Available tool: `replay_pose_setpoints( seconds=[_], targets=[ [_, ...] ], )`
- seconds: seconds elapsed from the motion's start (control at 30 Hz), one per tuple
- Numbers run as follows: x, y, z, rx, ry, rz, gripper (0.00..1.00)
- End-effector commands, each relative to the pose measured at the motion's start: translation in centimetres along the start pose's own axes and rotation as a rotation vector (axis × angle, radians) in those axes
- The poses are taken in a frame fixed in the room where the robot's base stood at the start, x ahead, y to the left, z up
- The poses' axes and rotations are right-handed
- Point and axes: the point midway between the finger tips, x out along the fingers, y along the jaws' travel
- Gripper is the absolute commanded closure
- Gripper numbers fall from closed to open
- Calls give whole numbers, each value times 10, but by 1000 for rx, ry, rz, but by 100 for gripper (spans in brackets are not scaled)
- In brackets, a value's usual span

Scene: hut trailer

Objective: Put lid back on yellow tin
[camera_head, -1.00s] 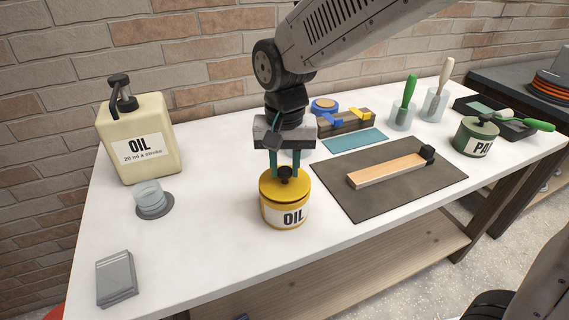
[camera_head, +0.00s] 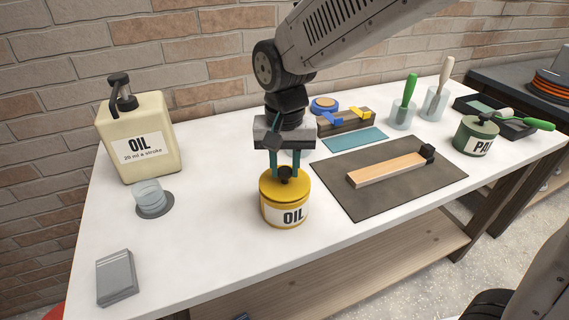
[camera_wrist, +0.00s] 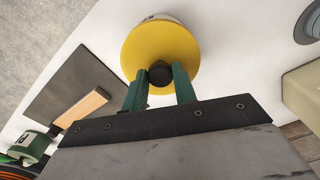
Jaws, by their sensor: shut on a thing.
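The yellow tin (camera_head: 286,213) with an OIL label stands upright on the white workbench. Its yellow lid (camera_head: 274,188) with a black knob (camera_head: 285,173) sits over the tin's top; whether it is fully seated I cannot tell. My gripper (camera_head: 286,174) is above the tin with its green fingers pointing down, shut on the lid's knob. In the wrist view the lid (camera_wrist: 158,44) hides most of the tin, and the knob (camera_wrist: 160,74) shows between the fingertips (camera_wrist: 160,78).
A grey block (camera_head: 116,277) lies at front left. A dark mat (camera_head: 375,198) with a wooden strip (camera_head: 385,170) is at right. A green tin (camera_head: 475,138) stands farther right.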

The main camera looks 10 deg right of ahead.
Motion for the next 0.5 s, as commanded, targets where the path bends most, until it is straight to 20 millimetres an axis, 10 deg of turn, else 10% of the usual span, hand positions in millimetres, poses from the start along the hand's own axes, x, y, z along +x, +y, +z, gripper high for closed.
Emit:
replay_pose_setpoints(
  seconds=[0.4,0.43,0.5],
  targets=[
    [0,0,0,0,0,0,94],
    [0,0,0,0,0,0,64],
    [0,0,0,0,0,0,47]
  ],
)
